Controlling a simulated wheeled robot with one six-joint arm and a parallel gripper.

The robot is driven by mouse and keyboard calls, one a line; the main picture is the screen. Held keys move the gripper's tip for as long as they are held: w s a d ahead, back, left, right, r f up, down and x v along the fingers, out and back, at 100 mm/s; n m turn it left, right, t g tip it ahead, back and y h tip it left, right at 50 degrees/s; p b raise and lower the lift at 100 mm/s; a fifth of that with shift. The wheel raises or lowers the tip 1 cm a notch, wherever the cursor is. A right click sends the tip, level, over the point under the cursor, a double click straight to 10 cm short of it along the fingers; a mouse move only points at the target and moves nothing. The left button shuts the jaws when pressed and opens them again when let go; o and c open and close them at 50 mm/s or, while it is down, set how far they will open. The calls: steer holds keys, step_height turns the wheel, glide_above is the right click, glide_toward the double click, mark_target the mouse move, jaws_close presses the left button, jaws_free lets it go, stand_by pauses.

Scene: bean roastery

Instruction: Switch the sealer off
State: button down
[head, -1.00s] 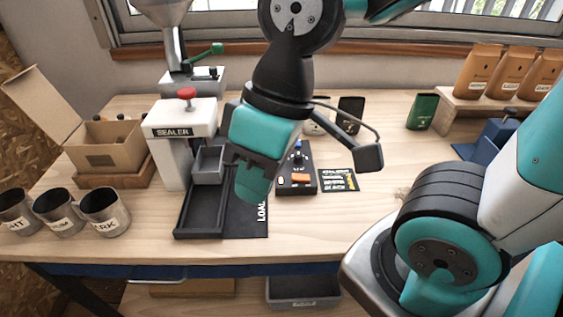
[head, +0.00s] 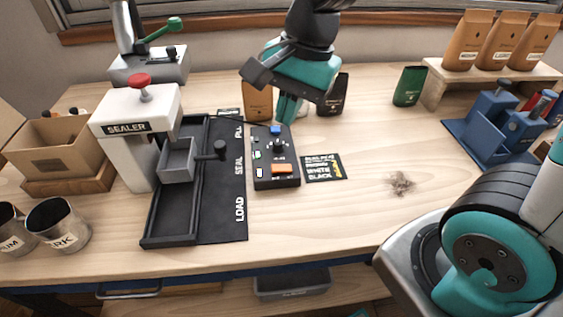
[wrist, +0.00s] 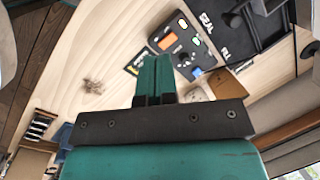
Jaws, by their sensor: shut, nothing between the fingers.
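The white sealer (head: 128,108) with a red knob (head: 141,81) on top stands at the left of the table. A black control box (head: 262,178) lies right of the sealer's black tray. It carries an orange rocker switch (head: 281,169) at its front end, a black knob (head: 279,147), a blue button (head: 276,131) at its back end and small lit windows on its left side. My gripper (head: 287,110) is shut and empty above the box's back end. In the wrist view, the shut fingers (wrist: 155,62) show beside the box (wrist: 183,48), with its orange switch (wrist: 167,42) clear.
A printed card (head: 324,167) lies right of the box. Brown and black pouches stand behind it, and a green pouch (head: 409,86) stands farther right. Blue holders (head: 490,125) and a wooden riser with bags are at the right. Metal cups (head: 58,226) stand front left.

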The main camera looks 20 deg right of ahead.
steer(key=w+d+f+m+h+b, duration=0.1)
steer(key=w+d+f+m, duration=0.15)
steer(key=m, duration=0.35)
steer(key=w+d+f+m, duration=0.1)
steer(key=w+f+m, duration=0.1)
steer(key=w+m, duration=0.25)
steer(key=m, duration=0.1)
glide_toward(277, 167)
steer(key=f, duration=0.5)
steer(key=a+f, duration=0.1)
steer(key=f, duration=0.1)
steer(key=shift+w+f, duration=0.1)
steer(key=shift+f, duration=0.15)
steer(key=shift+a, duration=0.1)
